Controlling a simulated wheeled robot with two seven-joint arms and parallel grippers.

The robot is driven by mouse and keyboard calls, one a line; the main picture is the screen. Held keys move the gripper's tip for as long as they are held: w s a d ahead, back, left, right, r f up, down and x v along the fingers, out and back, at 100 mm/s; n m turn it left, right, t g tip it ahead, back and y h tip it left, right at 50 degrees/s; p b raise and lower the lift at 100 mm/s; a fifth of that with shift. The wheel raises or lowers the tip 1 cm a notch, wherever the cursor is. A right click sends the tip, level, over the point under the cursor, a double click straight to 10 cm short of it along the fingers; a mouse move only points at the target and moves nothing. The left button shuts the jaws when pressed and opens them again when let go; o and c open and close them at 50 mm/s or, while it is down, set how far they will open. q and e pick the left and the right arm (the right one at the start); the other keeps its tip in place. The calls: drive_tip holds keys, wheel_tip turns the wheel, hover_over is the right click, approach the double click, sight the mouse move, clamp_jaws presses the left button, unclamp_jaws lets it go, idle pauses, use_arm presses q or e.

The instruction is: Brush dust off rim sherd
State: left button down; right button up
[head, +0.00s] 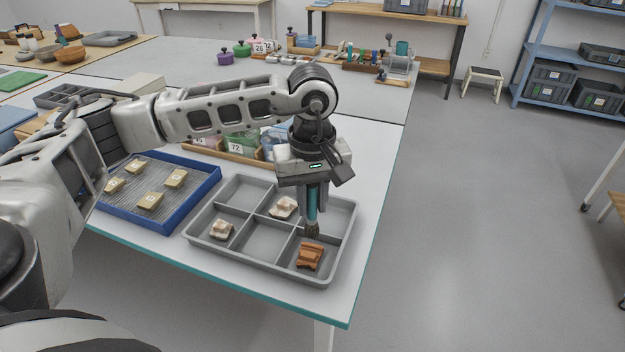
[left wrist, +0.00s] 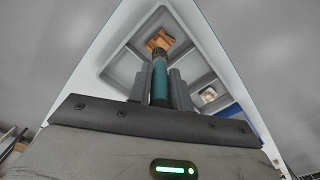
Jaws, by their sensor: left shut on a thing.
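My left gripper (head: 313,190) points down over the grey compartment tray (head: 190,238). It is shut on a brush with a teal handle (head: 311,206), held upright with its dark bristles down. The orange-brown rim sherd (head: 309,256) lies in the front right compartment. The bristle tip is just above or at the sherd's back edge; I cannot tell whether they touch. In the left wrist view the brush (left wrist: 160,82) runs from between the fingers (left wrist: 160,92) toward the sherd (left wrist: 159,40). My right gripper is not in view.
Pale sherds lie in two other compartments, one at front left (head: 221,229) and one at back middle (head: 284,207). A blue-rimmed tray (head: 196,203) with several tagged pieces stands to the left. A wooden rack of bags (head: 226,152) stands behind. The table's right edge is close to the tray.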

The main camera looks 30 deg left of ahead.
use_arm(q)
drive_tip(key=shift+r+p, duration=0.5)
drive_tip(key=shift+r, duration=0.7)
